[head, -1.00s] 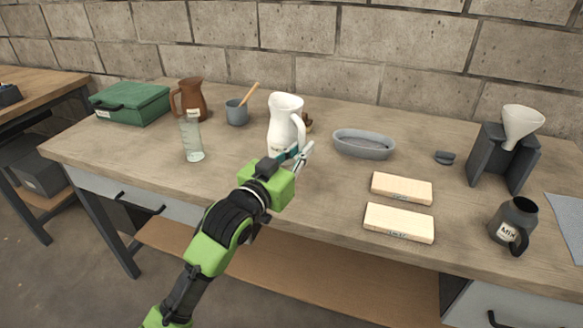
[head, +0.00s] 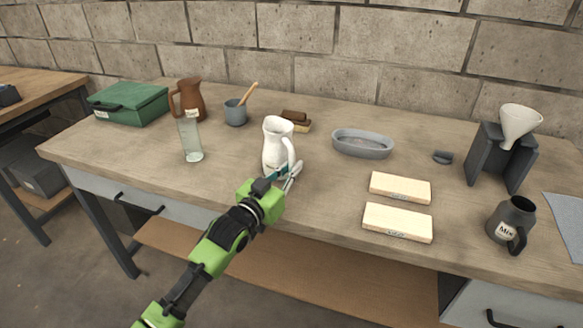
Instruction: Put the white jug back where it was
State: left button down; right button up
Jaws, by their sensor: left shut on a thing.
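The white jug (head: 277,143) stands upright at the middle of the bench, its handle toward the right. My left gripper (head: 284,176) is at the jug's lower front right and is shut on it. The fingers hide part of the jug's lower side. I cannot tell whether the jug's base touches the bench top. My right gripper is not in view.
A brush (head: 296,120) lies behind the jug. A clear bottle (head: 190,138), brown jug (head: 190,98) and grey cup (head: 236,112) stand left. A grey oval dish (head: 362,144) and two pale blocks (head: 399,187) lie right. Bare bench top (head: 230,160) shows between bottle and jug.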

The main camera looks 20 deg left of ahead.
pick_arm(q)
jog(key=shift+r, duration=0.1)
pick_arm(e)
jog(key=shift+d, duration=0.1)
pick_arm(q)
jog(key=c, duration=2.1)
grip_release()
jog(key=shift+f, duration=0.2)
jog(key=shift+c, duration=0.2)
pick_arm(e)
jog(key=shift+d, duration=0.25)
pick_arm(q)
jog(key=shift+s+r, duration=0.1)
jog(key=v, duration=1)
jog(key=shift+s+a+b, duration=0.15)
jog(key=shift+s+b, duration=0.2)
jog(key=shift+b, duration=0.05)
jog(key=shift+s+a, duration=0.1)
jog(key=shift+s, duration=0.4)
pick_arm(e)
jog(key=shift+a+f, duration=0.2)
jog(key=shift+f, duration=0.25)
